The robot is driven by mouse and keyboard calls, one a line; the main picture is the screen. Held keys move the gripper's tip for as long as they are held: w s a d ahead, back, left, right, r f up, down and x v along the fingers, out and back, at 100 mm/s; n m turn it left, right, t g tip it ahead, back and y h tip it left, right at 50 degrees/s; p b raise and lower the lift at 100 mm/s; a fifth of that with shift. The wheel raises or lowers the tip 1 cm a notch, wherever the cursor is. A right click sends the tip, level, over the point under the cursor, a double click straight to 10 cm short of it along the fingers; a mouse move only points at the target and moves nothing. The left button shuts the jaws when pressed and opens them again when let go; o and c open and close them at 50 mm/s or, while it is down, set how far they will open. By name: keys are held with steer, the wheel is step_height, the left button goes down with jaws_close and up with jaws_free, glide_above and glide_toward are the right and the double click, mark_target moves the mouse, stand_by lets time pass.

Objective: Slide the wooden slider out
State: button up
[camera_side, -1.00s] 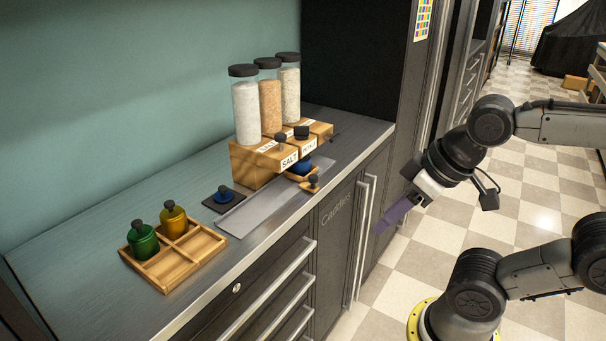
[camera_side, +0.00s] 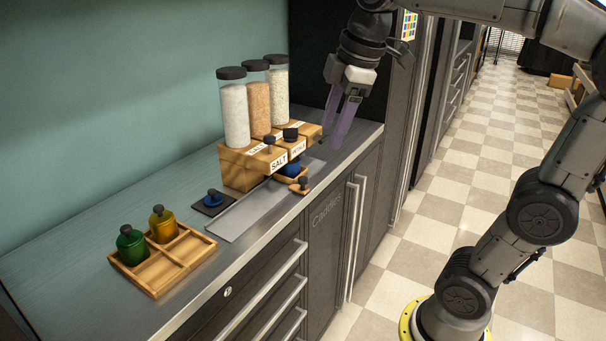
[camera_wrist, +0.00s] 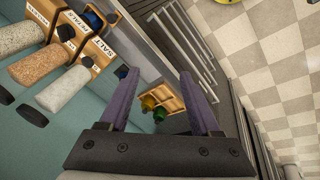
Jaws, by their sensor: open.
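A wooden dispenser block (camera_side: 238,170) with a SALT label stands on the counter, carrying three filled jars. A small wooden slider piece with a black knob (camera_side: 300,187) sits low at its front, beside a blue object (camera_side: 291,170) partly hidden under the block. More black knobs (camera_side: 269,146) stand on the block's upper part. My gripper (camera_side: 333,132) is open and empty, its purple fingers pointing down, above and to the right of the slider piece. In the wrist view the open fingers (camera_wrist: 158,75) have nothing between them; the labelled block (camera_wrist: 100,50) is to their upper left.
A wooden tray (camera_side: 190,262) at the counter's left holds a green bottle (camera_side: 131,246) and a yellow bottle (camera_side: 163,225). A dark pad with a blue item (camera_side: 213,200) lies by a flat grey strip (camera_side: 243,215). A tall dark cabinet stands behind my gripper.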

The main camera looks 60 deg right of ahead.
steer(key=w+d+n+g, duration=0.1)
steer(key=w+d, duration=0.3)
steer(key=w, duration=0.2)
steer(key=g, duration=0.3)
glide_above(303, 178)
step_height(303, 178, down, 9)
steer(key=shift+m, duration=0.4)
step_height(303, 178, down, 14)
steer(key=shift+r, duration=0.2)
jaws_close()
